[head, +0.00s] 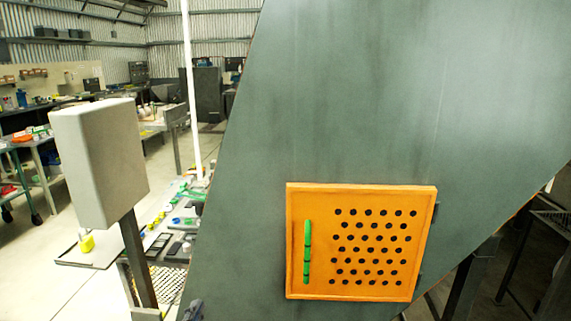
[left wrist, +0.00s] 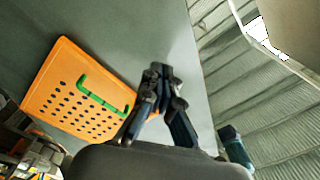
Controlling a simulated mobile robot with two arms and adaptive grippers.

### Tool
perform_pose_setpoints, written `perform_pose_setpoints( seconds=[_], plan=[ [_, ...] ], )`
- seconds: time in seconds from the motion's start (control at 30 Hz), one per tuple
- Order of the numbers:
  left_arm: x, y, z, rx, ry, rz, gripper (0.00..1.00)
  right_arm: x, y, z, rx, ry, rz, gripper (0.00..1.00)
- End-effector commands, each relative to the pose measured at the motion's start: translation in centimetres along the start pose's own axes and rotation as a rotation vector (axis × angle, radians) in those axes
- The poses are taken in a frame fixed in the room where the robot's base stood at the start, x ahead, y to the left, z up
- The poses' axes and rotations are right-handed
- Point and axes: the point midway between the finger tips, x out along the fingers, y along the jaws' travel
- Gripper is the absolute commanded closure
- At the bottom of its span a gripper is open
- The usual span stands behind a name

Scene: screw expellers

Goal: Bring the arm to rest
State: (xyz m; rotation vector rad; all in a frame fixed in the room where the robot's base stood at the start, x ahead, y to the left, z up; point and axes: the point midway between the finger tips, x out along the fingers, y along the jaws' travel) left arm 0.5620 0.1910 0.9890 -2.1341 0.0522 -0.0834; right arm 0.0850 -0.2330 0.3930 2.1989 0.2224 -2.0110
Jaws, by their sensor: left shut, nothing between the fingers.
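My left gripper (left wrist: 160,72) shows in the left wrist view with its dark fingers shut together and nothing between them. In front of it is a large grey-green panel (left wrist: 150,30). On that panel is an orange perforated hatch (left wrist: 58,88) with a green bar handle (left wrist: 98,96). The fingers are to the right of the hatch in this view, apart from the handle. In the head view, the panel (head: 370,90) fills the middle and right, with the orange hatch (head: 375,245) on its lower part. A small dark tip of my left gripper (head: 193,310) shows at the bottom edge. My right gripper is not in view.
A grey box on a post (head: 100,160) stands left of the panel. Behind it is a low table (head: 90,255) with small coloured items. Workbenches (head: 40,140) line the far left, with open floor between. A dark metal frame (head: 470,275) is at the lower right.

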Motion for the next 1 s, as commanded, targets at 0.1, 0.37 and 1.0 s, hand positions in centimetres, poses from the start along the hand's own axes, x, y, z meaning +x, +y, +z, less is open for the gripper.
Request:
perform_pose_setpoints(
  seconds=[0.1, 0.37, 1.0],
  plan=[
    [-5.7, 3.1, 5.6, -0.275, -0.339, 0.110, 1.00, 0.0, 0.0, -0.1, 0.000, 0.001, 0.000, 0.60],
    [-17.6, 9.8, 9.8, -0.591, -0.806, 0.385, 1.00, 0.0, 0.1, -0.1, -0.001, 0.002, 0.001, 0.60],
    [-29.1, 18.3, 10.7, -0.765, -1.161, 0.720, 1.00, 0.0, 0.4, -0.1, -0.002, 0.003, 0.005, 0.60]
  ],
)
